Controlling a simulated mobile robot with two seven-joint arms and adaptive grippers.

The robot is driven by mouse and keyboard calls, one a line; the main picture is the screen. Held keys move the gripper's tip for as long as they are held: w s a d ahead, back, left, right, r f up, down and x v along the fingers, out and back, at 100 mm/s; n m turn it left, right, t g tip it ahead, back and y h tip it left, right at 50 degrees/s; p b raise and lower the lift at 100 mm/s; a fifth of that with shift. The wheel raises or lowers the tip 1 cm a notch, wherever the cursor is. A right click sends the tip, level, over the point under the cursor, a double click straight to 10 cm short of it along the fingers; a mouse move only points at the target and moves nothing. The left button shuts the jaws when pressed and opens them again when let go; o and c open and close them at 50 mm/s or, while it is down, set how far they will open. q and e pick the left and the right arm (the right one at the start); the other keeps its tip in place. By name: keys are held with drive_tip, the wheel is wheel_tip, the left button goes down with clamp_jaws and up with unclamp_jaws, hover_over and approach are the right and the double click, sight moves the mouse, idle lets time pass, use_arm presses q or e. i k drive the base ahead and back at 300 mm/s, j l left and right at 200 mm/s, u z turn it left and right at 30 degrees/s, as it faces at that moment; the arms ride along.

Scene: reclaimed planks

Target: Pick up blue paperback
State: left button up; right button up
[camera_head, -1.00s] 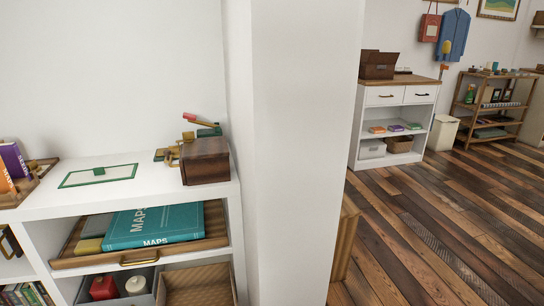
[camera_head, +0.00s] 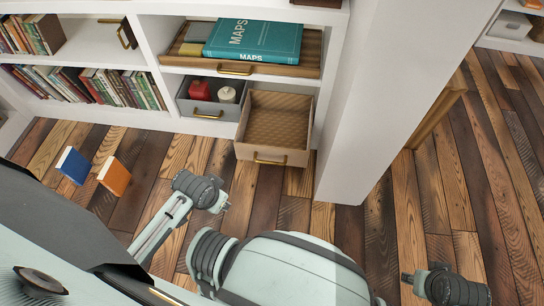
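The blue paperback (camera_head: 73,166) is at the left on the wooden floor, in front of the bookcase, with its pale page edge showing. An orange book (camera_head: 114,177) is close to its right, with a small gap between them. My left gripper (camera_head: 224,207) is small and dark at the end of its arm, right of both books and apart from them. My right gripper (camera_head: 407,277) is at the lower right, far from the books. Neither gripper's fingers show clearly, and I see nothing held in either.
A white bookcase (camera_head: 150,48) stands behind, with rows of books. Its wicker-lined drawer (camera_head: 271,158) juts out over the floor. A tray above holds a teal MAPS book (camera_head: 254,40). A white pillar (camera_head: 366,140) stands right of it. Floor around the books is mostly clear.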

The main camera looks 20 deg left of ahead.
sight(71, 164)
drive_tip(key=u, duration=2.5)
drive_tip(key=i+j+z, duration=0.1)
drive_tip(key=z, duration=0.25)
drive_tip(key=i+j+z, duration=0.1)
drive_tip(key=z, duration=0.3)
drive_tip(key=i+j+z, duration=0.15)
drive_tip(key=j, duration=0.2)
drive_tip(key=i+j+z, duration=0.2)
drive_tip(key=j, duration=0.15)
drive_tip(key=j+z, duration=0.15)
drive_tip(key=j, duration=0.2)
drive_tip(key=i+j, duration=0.15)
drive_tip(key=j, duration=0.4)
drive_tip(key=i+j+z, duration=0.1)
drive_tip(key=j, duration=0.45)
drive_tip(key=i+j, duration=0.1)
drive_tip(key=j, duration=0.45)
drive_tip(key=i+j+z, duration=0.15)
drive_tip(key=j, duration=0.4)
